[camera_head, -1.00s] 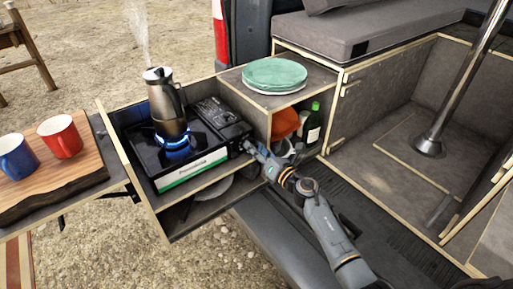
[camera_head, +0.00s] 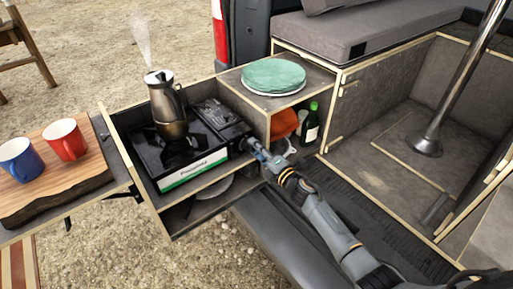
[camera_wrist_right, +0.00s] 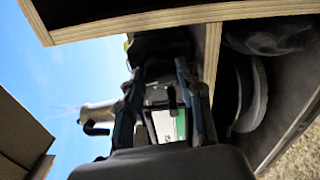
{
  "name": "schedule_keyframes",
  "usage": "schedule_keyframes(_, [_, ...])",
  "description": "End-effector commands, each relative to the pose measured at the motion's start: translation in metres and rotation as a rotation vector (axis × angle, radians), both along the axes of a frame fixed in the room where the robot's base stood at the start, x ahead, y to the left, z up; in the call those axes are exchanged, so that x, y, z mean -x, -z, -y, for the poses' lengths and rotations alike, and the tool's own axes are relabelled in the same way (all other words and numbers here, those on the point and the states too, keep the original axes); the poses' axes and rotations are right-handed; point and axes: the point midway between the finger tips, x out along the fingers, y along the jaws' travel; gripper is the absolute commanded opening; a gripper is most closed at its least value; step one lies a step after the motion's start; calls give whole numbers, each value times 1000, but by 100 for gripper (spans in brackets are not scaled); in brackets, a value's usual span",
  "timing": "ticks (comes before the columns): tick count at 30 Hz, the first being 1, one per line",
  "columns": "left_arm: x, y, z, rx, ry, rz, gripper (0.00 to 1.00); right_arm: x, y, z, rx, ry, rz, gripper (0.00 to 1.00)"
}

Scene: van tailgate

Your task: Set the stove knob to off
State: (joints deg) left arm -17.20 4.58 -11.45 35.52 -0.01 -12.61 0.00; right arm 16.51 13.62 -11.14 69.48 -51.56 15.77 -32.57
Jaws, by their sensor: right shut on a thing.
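The black camping stove (camera_head: 180,150) sits in the pulled-out drawer, with a green-and-white label on its front. A steaming metal kettle (camera_head: 166,105) stands on its burner. No blue flame shows under the kettle now. My right gripper (camera_head: 247,145) is at the stove's front right corner, where the knob would be. It is shut on the knob, which the gripper hides in the head view. In the right wrist view, the two blue-grey fingers of my right gripper (camera_wrist_right: 165,95) reach up to the stove, with the label between them. My left gripper is not in view.
A wooden board (camera_head: 55,172) with a red mug (camera_head: 65,139) and a blue mug (camera_head: 20,160) lies at the left. Green plates (camera_head: 273,75) sit on the cabinet top. A bottle (camera_head: 311,124) stands on the shelf beside my gripper. A metal post (camera_head: 460,80) rises at the right.

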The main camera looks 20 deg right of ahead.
Motion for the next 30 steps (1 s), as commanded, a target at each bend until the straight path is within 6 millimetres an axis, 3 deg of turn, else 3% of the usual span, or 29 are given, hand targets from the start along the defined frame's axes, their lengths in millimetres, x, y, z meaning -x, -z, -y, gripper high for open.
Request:
schedule_keyframes(12, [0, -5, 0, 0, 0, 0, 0, 0, 2, 1, -154, 0, -58, 5])
schedule_keyframes(27, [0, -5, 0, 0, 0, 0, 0, 0, 2, 0, -171, 1, -64, 5])
schedule_keyframes(28, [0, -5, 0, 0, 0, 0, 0, 0, 2, 1, -171, 1, -64, 40])
schedule_keyframes(30, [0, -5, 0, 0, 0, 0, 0, 0, 2, 0, -171, 0, -64, 55])
